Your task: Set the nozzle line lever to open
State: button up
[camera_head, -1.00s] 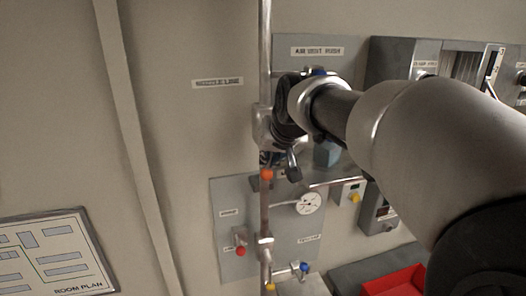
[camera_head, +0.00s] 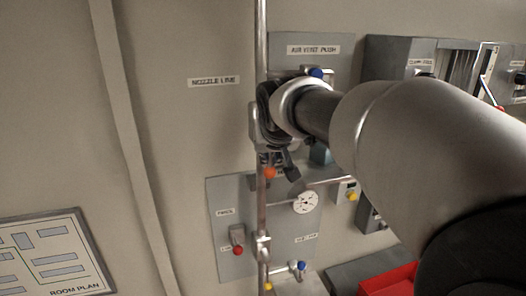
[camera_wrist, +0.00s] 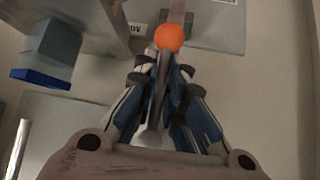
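The nozzle line lever ends in an orange ball (camera_head: 268,172), which hangs below the valve on the vertical pipe, under the "NOZZLE LINE" label (camera_head: 214,82). In the wrist view the orange ball (camera_wrist: 168,37) sits just past my fingertips, with the lever's metal shaft (camera_wrist: 161,88) running back between the fingers. My gripper (camera_wrist: 162,72) has its fingers drawn in close on both sides of the shaft and looks shut on it. In the head view my gripper (camera_head: 277,160) is at the pipe, and my wrist covers much of the valve.
A blue-knobbed handle (camera_head: 316,72) is right of the pipe under the "AIR VENT PUSH" label. Below are a gauge (camera_head: 306,203), a red-knobbed lever (camera_head: 238,250) and a blue knob (camera_head: 302,265). A red tray (camera_head: 390,279) is at lower right. The wall left of the pipe is mostly bare.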

jog(key=o, duration=0.3)
jog(key=shift+s+d+f, duration=0.1)
jog(key=shift+f, duration=0.3)
jog(key=shift+o, duration=0.2)
jog(key=shift+r, duration=0.1)
jog(key=shift+r, duration=0.25)
jog(key=v, duration=1.1)
jog(key=shift+s+r, duration=0.15)
jog(key=shift+s, duration=0.05)
